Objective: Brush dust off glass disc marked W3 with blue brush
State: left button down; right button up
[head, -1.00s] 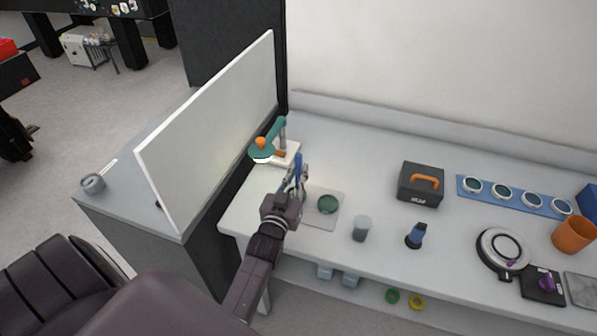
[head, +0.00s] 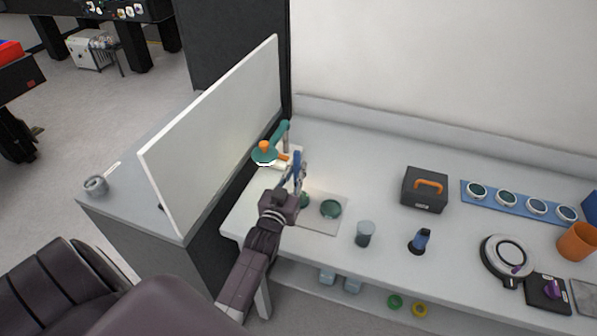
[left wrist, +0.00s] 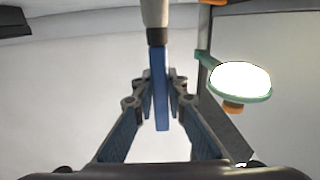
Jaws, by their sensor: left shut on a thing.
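My left gripper (head: 296,184) is shut on the blue brush (head: 298,168), above the left end of the bench. In the left wrist view the brush's blue handle (left wrist: 160,88) stands between the fingers, with a dark collar and pale head at the top edge. A dark green round disc (head: 331,208) lies on a pale mat (head: 318,226), right of the gripper and apart from the brush. Another green round piece (head: 304,201) shows partly behind the gripper. No W3 mark is readable. My right gripper is out of view.
A teal lamp (head: 264,153) with an orange knob stands close behind the gripper; its lit face (left wrist: 240,77) shows in the left wrist view. A white panel (head: 215,135) rises at left. A grey cup (head: 365,234), blue-topped item (head: 420,240) and black case (head: 424,190) stand to the right.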

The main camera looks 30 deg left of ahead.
pick_arm(q)
jog(key=shift+f+b, duration=0.4)
jog(key=shift+f, duration=0.1)
dwell(0.6)
jog(key=shift+s+d+p, duration=0.55)
jog(key=shift+d+p, duration=0.05)
jog(key=shift+d, duration=0.3)
jog(key=shift+s+d, duration=0.2)
jog(key=shift+d, duration=0.15)
dwell(0.3)
jog(key=shift+r+p, duration=0.5)
jog(key=shift+p, duration=0.2)
notch_tip(320, 180, up, 6)
jog(key=p, duration=0.5)
dwell(0.6)
